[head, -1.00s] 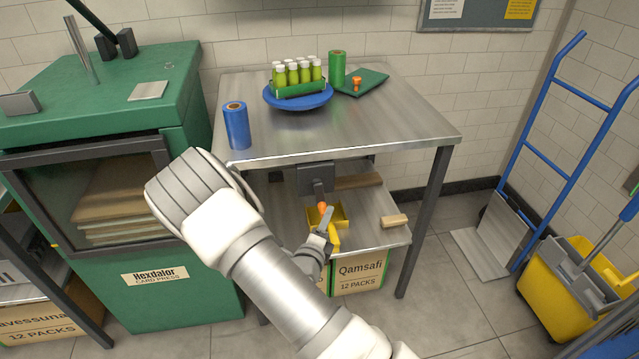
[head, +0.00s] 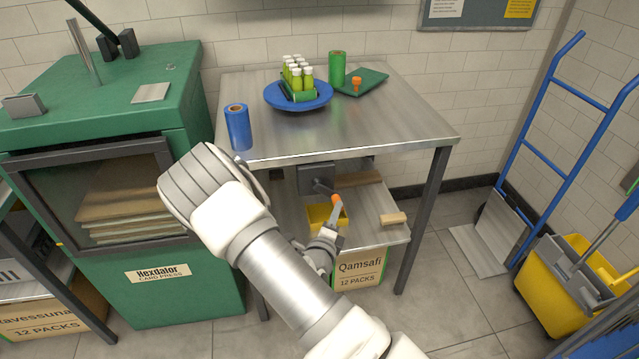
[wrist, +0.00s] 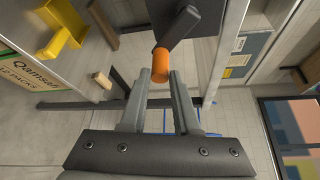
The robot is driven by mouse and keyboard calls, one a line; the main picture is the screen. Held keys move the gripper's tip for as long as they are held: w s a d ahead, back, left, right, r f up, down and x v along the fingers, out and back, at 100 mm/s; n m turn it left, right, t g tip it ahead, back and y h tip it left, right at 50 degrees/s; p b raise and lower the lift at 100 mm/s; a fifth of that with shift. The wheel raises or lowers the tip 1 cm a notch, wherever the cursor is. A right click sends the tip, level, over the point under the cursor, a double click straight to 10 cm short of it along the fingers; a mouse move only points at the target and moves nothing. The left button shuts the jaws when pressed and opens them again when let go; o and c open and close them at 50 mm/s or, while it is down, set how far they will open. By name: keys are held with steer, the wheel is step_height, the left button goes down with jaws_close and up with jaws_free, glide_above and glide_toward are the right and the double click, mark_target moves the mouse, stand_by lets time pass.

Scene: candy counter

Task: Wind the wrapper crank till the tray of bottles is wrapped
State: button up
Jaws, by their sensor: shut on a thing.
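The crank (head: 322,187) sits on a dark box under the table's front edge, its arm pointing right and slightly down. My gripper (head: 335,208) is shut on its orange handle (head: 337,198). In the wrist view the orange handle (wrist: 160,65) lies between the fingertips (wrist: 160,80) of my gripper. Green bottles with white caps (head: 298,74) stand in a green tray (head: 300,95) on the blue turntable (head: 275,98) on the tabletop. The tray sits at an angle. I cannot make out any film around the bottles.
On the steel table (head: 390,120) stand a blue roll (head: 237,128), a green roll (head: 337,68) and a dark green sheet with an orange piece (head: 356,84). A yellow bin (head: 320,216) and a wood block (head: 393,219) are on the lower shelf. A green press (head: 185,270) stands left.

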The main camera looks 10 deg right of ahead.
steer(key=shift+s+d+r+p, duration=0.1)
steer(key=shift+d+r+p, duration=0.7)
steer(key=shift+r, duration=0.15)
step_height(320, 180, up, 2)
steer(key=shift+d+r+p, duration=0.1)
steer(key=shift+r+p, duration=0.15)
steer(key=shift+p, duration=1)
